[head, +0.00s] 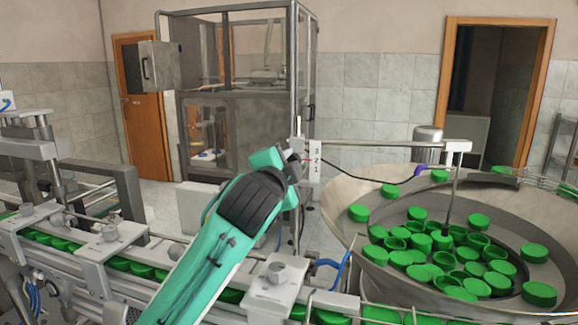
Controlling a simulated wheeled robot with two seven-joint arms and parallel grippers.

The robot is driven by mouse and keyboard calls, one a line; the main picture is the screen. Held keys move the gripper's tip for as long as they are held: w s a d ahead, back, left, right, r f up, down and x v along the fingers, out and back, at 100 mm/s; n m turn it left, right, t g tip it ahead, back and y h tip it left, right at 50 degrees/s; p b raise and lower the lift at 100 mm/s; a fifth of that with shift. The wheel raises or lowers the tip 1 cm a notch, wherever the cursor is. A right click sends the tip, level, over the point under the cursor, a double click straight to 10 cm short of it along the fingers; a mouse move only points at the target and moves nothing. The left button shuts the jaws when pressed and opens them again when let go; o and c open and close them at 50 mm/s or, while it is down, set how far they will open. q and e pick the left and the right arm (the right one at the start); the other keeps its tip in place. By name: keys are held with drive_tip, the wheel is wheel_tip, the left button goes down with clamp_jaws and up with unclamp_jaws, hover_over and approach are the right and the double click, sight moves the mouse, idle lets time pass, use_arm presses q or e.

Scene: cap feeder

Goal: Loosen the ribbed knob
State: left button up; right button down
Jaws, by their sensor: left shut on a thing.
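My left arm reaches up from the bottom middle of the head view. My left gripper (294,157) is at the upright post beside the white plate with the numbers 3, 2, 1 (316,162). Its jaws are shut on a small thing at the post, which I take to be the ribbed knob. The knob is hidden by the gripper, so I cannot tell its ribs or how far it is turned. My right gripper is not in view.
A round feeder bowl (345,205) with many green caps stands at the right, under a horizontal bar (400,145). A conveyor (60,255) carrying green caps runs along the lower left, with bolted brackets (272,293). A glazed cabinet (235,130) stands behind.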

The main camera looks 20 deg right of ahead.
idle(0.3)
use_arm(q)
drive_tip(key=o, duration=1)
drive_tip(key=b+v, duration=0.4)
drive_tip(key=v, duration=0.9)
drive_tip(key=shift+s+a+b, duration=0.25)
drive_tip(key=shift+s+b, duration=0.05)
drive_tip(key=shift+b, duration=0.05)
